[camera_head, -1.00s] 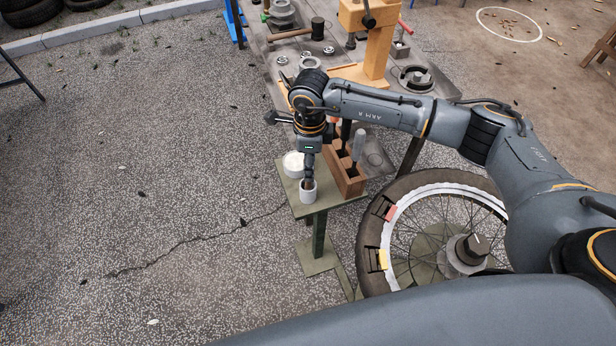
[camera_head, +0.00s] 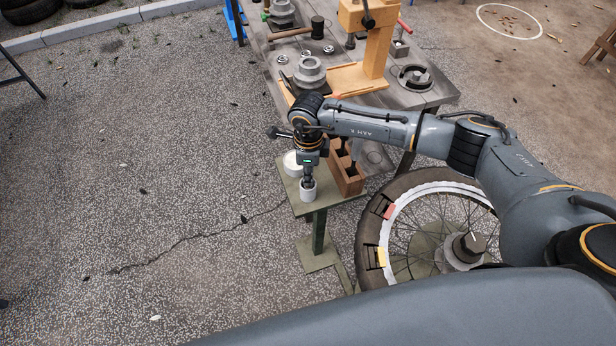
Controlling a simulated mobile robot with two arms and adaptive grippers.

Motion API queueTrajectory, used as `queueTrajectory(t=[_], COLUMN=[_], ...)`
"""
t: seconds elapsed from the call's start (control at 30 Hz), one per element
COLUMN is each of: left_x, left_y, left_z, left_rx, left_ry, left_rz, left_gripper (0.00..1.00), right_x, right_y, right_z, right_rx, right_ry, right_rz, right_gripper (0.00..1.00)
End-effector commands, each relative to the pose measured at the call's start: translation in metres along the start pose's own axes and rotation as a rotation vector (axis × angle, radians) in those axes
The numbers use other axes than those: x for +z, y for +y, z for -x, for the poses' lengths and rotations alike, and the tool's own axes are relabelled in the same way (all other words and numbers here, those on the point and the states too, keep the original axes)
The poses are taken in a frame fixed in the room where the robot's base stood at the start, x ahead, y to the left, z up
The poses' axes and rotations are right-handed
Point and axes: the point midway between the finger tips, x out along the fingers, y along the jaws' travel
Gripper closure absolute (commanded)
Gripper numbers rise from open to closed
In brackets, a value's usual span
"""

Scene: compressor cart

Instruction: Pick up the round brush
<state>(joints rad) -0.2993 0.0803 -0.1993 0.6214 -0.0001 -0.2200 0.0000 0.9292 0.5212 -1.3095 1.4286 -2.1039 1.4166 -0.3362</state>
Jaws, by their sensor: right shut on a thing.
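My right gripper (camera_head: 308,183) points straight down at the mouth of a small white cup (camera_head: 308,194) on the green stand (camera_head: 327,205). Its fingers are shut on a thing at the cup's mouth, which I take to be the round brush. The brush itself is hidden by the fingers and the cup, so I cannot make out its shape. My left gripper is not in view.
A round white container (camera_head: 292,164) stands behind the cup. A wooden block with openings (camera_head: 347,178) is close on the right. A spoked wheel (camera_head: 437,240) lies to the right of the stand. A cluttered workbench (camera_head: 440,92) is behind. The ground at left is open.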

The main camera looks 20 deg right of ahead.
Motion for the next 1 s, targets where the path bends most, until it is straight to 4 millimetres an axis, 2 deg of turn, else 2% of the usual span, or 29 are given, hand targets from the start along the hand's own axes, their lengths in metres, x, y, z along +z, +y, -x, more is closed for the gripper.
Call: queueTrajectory(t=[0.17,0.27,0.6,0.7,0.83,1.0], left_x=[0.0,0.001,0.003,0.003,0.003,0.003], left_y=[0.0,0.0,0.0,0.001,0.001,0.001], left_z=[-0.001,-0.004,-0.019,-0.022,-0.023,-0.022], left_rx=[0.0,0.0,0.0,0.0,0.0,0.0], left_ry=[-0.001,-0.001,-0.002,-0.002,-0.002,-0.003], left_rz=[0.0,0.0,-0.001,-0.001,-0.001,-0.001], left_gripper=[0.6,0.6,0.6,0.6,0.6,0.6], right_x=[0.0,0.0,0.0,0.0,0.0,0.0], right_y=[-0.001,-0.002,-0.001,-0.001,0.0,0.0], right_z=[0.002,0.012,0.077,0.09,0.099,0.101], right_rx=[-0.001,-0.003,-0.004,-0.003,-0.001,0.0], right_ry=[-0.001,-0.003,-0.002,-0.001,0.0,0.0], right_rz=[0.0,0.0,0.002,0.0,-0.001,-0.001], right_gripper=[1.0,1.0,1.0,1.0,1.0,1.0])
